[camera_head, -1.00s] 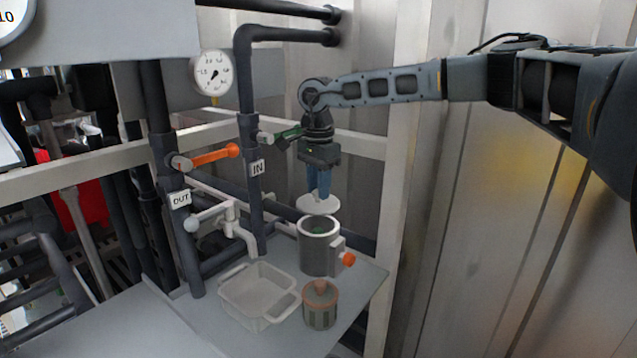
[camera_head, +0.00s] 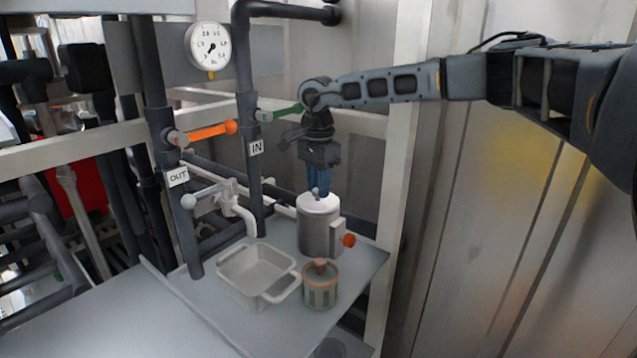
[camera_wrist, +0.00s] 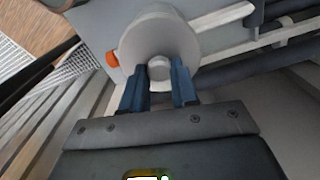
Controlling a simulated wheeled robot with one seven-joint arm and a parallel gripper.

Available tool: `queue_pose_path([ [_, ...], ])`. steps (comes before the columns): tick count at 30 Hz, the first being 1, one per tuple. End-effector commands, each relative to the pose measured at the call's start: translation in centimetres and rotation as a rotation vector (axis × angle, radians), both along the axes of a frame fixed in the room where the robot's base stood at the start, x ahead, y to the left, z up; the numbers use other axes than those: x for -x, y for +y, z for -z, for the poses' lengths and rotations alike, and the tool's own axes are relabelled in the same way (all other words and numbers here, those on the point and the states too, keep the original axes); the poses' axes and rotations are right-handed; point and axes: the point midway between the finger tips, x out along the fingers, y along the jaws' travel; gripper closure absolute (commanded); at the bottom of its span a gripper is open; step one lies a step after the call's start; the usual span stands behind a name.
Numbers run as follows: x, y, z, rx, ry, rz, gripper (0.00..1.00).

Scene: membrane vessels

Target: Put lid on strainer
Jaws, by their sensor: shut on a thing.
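The grey cylindrical strainer (camera_head: 318,235) stands upright on the shelf, with a side block and an orange knob (camera_head: 349,240) at its right. The pale round lid (camera_head: 317,203) lies over the strainer's top; whether it is fully seated I cannot tell. My gripper (camera_head: 319,190) points down from above and is shut on the lid's small knob. In the wrist view the lid (camera_wrist: 142,45) is a pale disc, and my gripper (camera_wrist: 159,75) has its blue fingers on either side of the knob. The lid hides the strainer's inside and most of its body in that view.
A clear square basin (camera_head: 238,276) and a striped jar (camera_head: 320,291) with a brown knobbed cover stand in front of the strainer. A white tap (camera_head: 238,212) and dark pipes with an orange-handled valve (camera_head: 210,132) are to the left. The shelf's front left is bare.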

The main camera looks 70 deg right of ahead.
Motion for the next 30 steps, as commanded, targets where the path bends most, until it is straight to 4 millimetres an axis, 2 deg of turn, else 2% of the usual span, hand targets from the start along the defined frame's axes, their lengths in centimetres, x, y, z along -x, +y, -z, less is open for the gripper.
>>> queue_pose_path([
  [27, 0.00, -0.02, 0.44, 0.001, 0.000, 0.000, 1.00],
  [28, 0.00, -0.02, 0.45, 0.001, 0.000, 0.000, 0.68],
  [30, 0.01, -0.02, 0.46, 0.001, 0.000, 0.000, 0.62],
])
